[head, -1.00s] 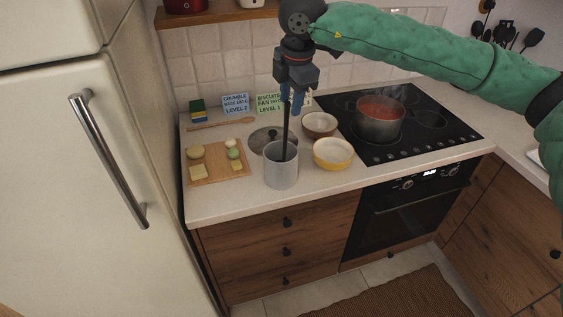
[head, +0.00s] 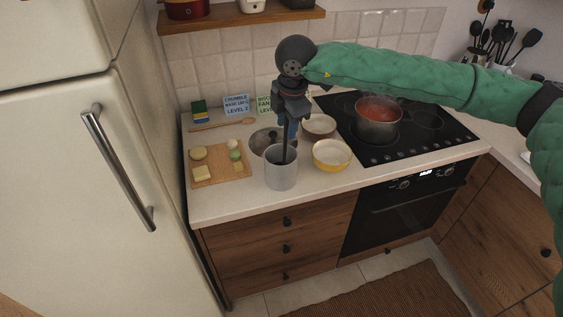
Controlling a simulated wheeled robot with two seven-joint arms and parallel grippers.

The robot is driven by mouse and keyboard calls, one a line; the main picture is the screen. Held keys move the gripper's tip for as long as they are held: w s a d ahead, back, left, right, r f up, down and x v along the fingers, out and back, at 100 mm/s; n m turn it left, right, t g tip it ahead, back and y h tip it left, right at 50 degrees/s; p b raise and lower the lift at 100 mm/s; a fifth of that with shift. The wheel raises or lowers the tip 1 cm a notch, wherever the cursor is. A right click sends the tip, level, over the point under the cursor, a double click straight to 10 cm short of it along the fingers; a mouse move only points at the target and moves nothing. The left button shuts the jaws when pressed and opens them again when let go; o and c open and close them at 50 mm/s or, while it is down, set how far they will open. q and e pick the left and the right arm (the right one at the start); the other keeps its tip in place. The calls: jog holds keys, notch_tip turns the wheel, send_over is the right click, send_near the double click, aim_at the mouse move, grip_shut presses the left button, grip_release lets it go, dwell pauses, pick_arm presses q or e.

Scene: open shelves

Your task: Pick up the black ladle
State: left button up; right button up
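A long black handle, taken as the black ladle (head: 285,152), stands nearly upright in a grey cylindrical canister (head: 281,172) on the counter. Its lower end is hidden inside the canister. My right gripper (head: 289,130) points down just above the canister, with its fingers at the upper part of the handle. Whether the fingers are closed on the handle or only around it is too small to tell. My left gripper is not in view.
A yellow bowl (head: 332,155), a brown bowl (head: 319,125) and a lid (head: 264,140) stand close around the canister. A cutting board (head: 220,175) with food lies left. A pot of red sauce (head: 379,122) steams on the hob. More black utensils (head: 500,40) are at the back right.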

jog(key=shift+f, duration=0.2)
jog(key=shift+c, duration=0.5)
grip_shut()
jog(key=shift+r, duration=0.15)
